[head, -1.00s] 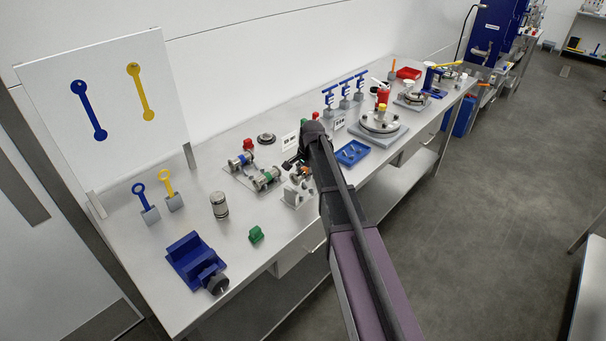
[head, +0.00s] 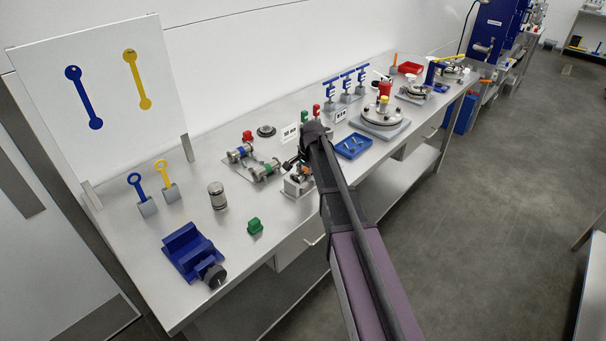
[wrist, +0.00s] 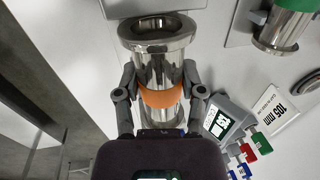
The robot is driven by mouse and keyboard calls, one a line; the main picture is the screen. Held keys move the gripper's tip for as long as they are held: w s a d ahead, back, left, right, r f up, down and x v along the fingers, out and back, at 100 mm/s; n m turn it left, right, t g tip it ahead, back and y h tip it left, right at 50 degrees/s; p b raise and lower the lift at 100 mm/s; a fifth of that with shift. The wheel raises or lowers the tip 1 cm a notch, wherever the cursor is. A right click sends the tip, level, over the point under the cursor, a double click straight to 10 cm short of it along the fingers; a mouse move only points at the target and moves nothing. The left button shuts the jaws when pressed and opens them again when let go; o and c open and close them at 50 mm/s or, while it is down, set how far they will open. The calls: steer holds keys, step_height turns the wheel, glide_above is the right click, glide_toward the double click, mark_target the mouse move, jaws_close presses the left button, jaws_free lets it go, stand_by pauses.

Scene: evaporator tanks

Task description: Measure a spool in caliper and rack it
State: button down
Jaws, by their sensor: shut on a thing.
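My gripper (wrist: 160,96) is shut around the middle of a shiny metal spool (wrist: 157,65) with an orange band. In the wrist view its round flanged end faces up the picture, close to a grey block (wrist: 150,6) at the top edge. I cannot tell whether they touch. In the head view my arm partly hides the gripper and spool, beside a small grey fixture (head: 296,186) near the bench's front edge. A blue-banded spool (head: 240,153) and a green-banded spool (head: 266,169) lie on a flat plate behind and left. The green-banded spool also shows in the wrist view (wrist: 287,24).
A "105 mm" card (wrist: 274,110) and coloured tags stand right of my gripper in the wrist view. A blue tray (head: 353,146) and flanged disc (head: 380,117) lie right.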

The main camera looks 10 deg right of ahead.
steer(key=shift+f+b, duration=1.05)
steer(key=shift+f, duration=0.25)
steer(key=shift+c, duration=0.6)
jaws_free()
steer(key=shift+r, duration=0.1)
